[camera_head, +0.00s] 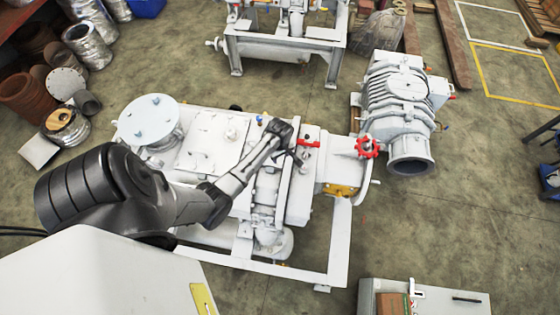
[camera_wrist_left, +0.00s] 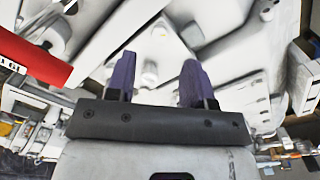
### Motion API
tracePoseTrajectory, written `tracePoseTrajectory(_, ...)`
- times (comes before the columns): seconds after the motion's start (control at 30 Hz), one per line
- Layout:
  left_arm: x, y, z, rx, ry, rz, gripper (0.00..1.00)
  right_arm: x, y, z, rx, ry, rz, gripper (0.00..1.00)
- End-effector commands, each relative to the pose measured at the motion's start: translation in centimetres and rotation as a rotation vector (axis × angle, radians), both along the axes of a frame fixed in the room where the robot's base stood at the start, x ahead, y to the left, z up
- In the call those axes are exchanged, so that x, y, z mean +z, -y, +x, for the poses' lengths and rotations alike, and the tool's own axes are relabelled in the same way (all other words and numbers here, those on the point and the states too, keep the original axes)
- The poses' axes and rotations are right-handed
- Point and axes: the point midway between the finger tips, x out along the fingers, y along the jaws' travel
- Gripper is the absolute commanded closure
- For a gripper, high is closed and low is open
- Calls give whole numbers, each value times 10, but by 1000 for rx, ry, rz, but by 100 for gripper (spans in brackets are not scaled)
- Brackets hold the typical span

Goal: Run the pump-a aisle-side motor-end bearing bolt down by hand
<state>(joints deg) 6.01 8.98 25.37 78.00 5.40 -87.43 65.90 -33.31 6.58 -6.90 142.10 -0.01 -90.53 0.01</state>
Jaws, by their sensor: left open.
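The white pump on its frame (camera_head: 341,240) fills the middle of the head view. My left gripper (camera_head: 296,154) is over its motor-end part, small and partly hidden by my wrist. In the left wrist view my left gripper (camera_wrist_left: 158,63) is open, its two purple fingers apart. A small white bolt-like stub (camera_wrist_left: 150,73) shows between the fingers, nearer the left one. I cannot tell whether it is the named bearing bolt, or whether a finger touches it. Another round white stub (camera_wrist_left: 193,34) shows beyond the right fingertip. My right gripper is not in view.
A red lever (camera_head: 308,143) is close beside my gripper; a red bar (camera_wrist_left: 35,58) fills the wrist view's left edge. A red handwheel (camera_head: 367,148) and grey ribbed blower (camera_head: 398,100) stand to the right. Open floor (camera_head: 455,200) lies beyond; a grey box (camera_head: 450,297) is at lower right.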

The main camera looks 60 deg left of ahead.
Motion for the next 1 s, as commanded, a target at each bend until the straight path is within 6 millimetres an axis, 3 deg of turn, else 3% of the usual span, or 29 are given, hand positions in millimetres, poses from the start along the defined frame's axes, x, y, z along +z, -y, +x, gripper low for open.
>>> tracePoseTrajectory(0.2,-34,0,0,0,-2,-1,52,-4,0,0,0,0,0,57)
tracePoseTrajectory(0.4,-51,0,0,-1,0,-1,52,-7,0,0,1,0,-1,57)
tracePoseTrajectory(0.83,-56,0,0,-1,1,0,52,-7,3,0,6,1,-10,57)
tracePoseTrajectory(1.0,-56,0,0,-1,1,0,66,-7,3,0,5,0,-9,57)
